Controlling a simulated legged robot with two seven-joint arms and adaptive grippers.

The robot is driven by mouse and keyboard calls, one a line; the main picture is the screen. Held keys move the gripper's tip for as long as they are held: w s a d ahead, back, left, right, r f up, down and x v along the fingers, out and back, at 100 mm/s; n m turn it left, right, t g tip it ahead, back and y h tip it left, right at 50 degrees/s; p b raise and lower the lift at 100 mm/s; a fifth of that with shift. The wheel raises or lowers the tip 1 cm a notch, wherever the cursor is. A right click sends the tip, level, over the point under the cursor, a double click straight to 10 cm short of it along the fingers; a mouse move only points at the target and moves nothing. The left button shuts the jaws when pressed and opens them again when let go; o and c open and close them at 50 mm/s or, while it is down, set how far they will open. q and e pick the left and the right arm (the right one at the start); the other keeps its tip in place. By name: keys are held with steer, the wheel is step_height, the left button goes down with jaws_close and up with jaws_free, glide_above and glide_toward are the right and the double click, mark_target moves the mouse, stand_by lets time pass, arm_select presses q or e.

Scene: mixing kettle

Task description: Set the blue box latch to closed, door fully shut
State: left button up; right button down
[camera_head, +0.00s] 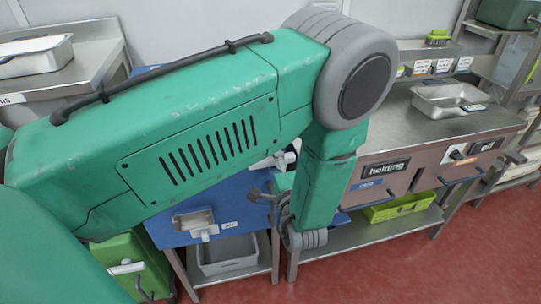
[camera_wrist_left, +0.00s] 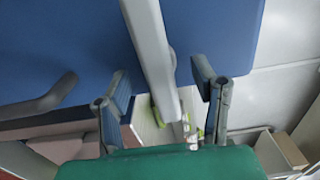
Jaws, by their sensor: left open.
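The blue box (camera_head: 240,190) is partly hidden behind my green left arm. A pale latch handle (camera_head: 272,161) shows on its upper part, and a second pale fitting (camera_head: 200,224) on its lower left. My left gripper (camera_head: 270,195) is beside the box's right part, mostly hidden by its own wrist. In the left wrist view, the open fingers (camera_wrist_left: 162,82) stand on either side of a long grey bar (camera_wrist_left: 150,45) in front of the blue surface (camera_wrist_left: 60,45). I cannot tell whether they touch the bar, or whether the door is shut. My right gripper is not in view.
A steel counter (camera_head: 410,130) with a metal tray (camera_head: 450,98) stands at the right, above a "holding" label (camera_head: 387,168). A grey bin (camera_head: 228,254) and a lime crate (camera_head: 400,207) sit on low shelves. A green box (camera_head: 125,250) is at lower left. Red floor (camera_head: 400,270) is free in front.

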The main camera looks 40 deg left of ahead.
arm_select(q)
steer(key=p+v, duration=0.1)
steer(key=v, duration=0.5)
steer(key=shift+s+d, duration=0.2)
steer(key=shift+d, duration=0.05)
steer(key=shift+a+f, duration=0.1)
steer(key=shift+f, duration=0.05)
steer(key=f+h, duration=0.1)
steer(key=f, duration=0.2)
steer(key=a+f+h+b, duration=0.1)
steer(key=f+h, duration=0.1)
steer(key=a+f+n+h+b, duration=0.1)
steer(key=f, duration=0.2)
steer(key=shift+s+f+g+h, duration=0.3)
steer(key=shift+s+f+h, duration=0.05)
steer(key=shift+s+h, duration=0.05)
steer(key=s+f+n+g+h+b, duration=0.25)
steer(key=s+f+h, duration=0.35)
steer(key=f, duration=0.4)
steer(key=s+f+n+g+h+b, duration=0.1)
steer(key=s+g, duration=0.3)
steer(key=s, duration=0.5)
steer(key=s+f+n+g+h+b, duration=0.2)
steer(key=s+f+n+g, duration=0.1)
steer(key=s, duration=0.6)
steer(key=shift+s+d+f+g, duration=0.3)
steer(key=shift+s+f+g, duration=0.05)
steer(key=shift+f+g, duration=0.1)
